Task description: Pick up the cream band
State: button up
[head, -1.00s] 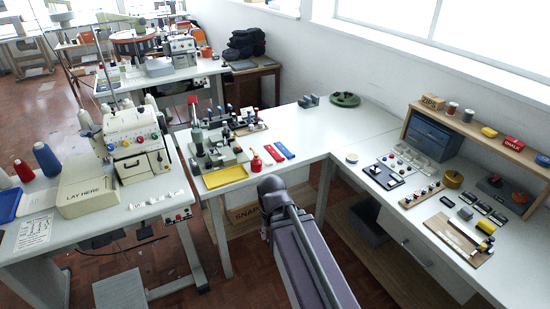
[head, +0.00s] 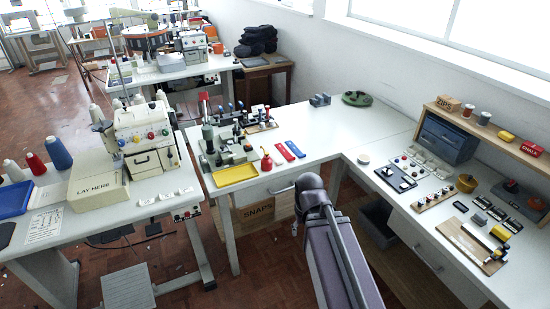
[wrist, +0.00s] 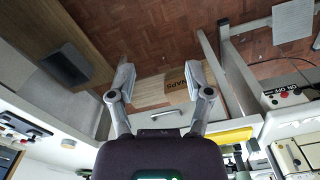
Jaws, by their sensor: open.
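I cannot make out a thing that is clearly a cream band. A small round cream-white disc (head: 363,159) lies on the right-hand table near the corner; it also shows in the wrist view (wrist: 68,143), at the lower left. Whether it is the band I cannot tell. A red strip (head: 283,152) and a blue strip (head: 295,149) lie flat on the middle table. My gripper (wrist: 160,82) is open and empty in the wrist view, its fingers wide apart in front of the middle table's front and the SNAPS box. In the head view my arm hides it.
A yellow tray (head: 235,175) and a red oil can (head: 266,161) stand on the middle table. The SNAPS box (head: 258,211) is below it. The right table holds a black tray (head: 395,177), a wooden board (head: 470,247) and a shelf (head: 490,130). The middle table's back right is largely clear.

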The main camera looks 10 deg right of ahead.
jog(key=w+a+f+m+t+y+b, duration=0.35)
jog(key=w+m+b, duration=0.3)
jog(key=w, duration=0.25)
jog(key=w+a+f+m+t+y+b, duration=0.3)
jog(key=w+f+m+t+y+b, duration=0.15)
jog(key=w+b, duration=0.4)
jog(key=w+d+f+m+t+h+b, duration=0.1)
jog(key=w+d+m+t+b, duration=0.3)
jog(key=w+m+b, duration=0.3)
jog(key=w+d+f+m+t+h+b, duration=0.1)
jog(key=w+d+m+t+b, duration=0.4)
jog(key=m, duration=0.9)
jog(key=w+d+b, duration=0.1)
jog(key=w, duration=0.2)
jog(key=shift+w+d+f+m+b, duration=0.2)
jog(key=shift+w+m+b, duration=0.1)
jog(key=shift+b, duration=0.1)
jog(key=shift+x, duration=4.3)
jog(key=shift+d, duration=0.15)
